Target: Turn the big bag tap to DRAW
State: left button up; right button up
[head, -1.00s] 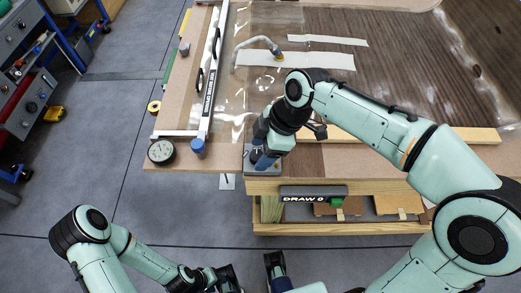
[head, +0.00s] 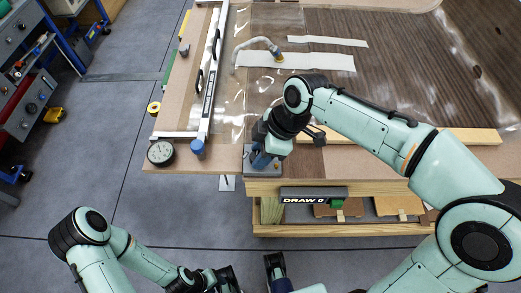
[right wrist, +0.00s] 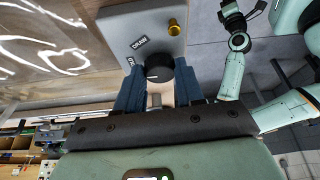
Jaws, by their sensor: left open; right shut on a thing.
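The big bag tap is a black round knob (right wrist: 158,70) on a grey block in the right wrist view. Its white mark shows on the knob's left side. A DRAW label (right wrist: 138,43) is on the block above left of the knob, and a second label below it is partly hidden. My right gripper (right wrist: 159,90) is shut on the knob, with a blue-grey finger on each side. In the head view my right gripper (head: 263,158) is over the grey block (head: 249,172) at the table corner. My left gripper (head: 252,279) is open and empty, low in front of the table.
A brass fitting (right wrist: 174,27) stands on the block near the knob. A dial gauge (head: 160,153) and a blue cap (head: 198,148) are left of it. A DRAW 0 display (head: 313,195) is on the table front.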

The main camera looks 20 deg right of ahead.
jog(key=m, duration=0.2)
jog(key=m+t, duration=0.1)
jog(key=m, duration=0.1)
jog(key=m+t+h, duration=0.1)
jog(key=shift+s+a+m+b, duration=0.15)
jog(key=shift+s+m+b, duration=0.1)
jog(key=shift+m+b, duration=0.15)
jog(key=m+h, duration=0.1)
jog(key=m, duration=0.1)
jog(key=m+t+b, duration=0.1)
jog(key=m, duration=0.2)
jog(key=shift+s+a+h, duration=0.1)
jog(key=shift+a+h, duration=0.05)
jog(key=shift+h, duration=0.25)
jog(key=shift+m, duration=0.3)
jog(key=o, duration=1)
jog(key=p+v, duration=0.2)
jog(key=v, duration=1.1)
jog(key=shift+s+r+p, duration=0.15)
jog(key=shift+s+p, duration=0.05)
jog(key=shift+p, duration=0.1)
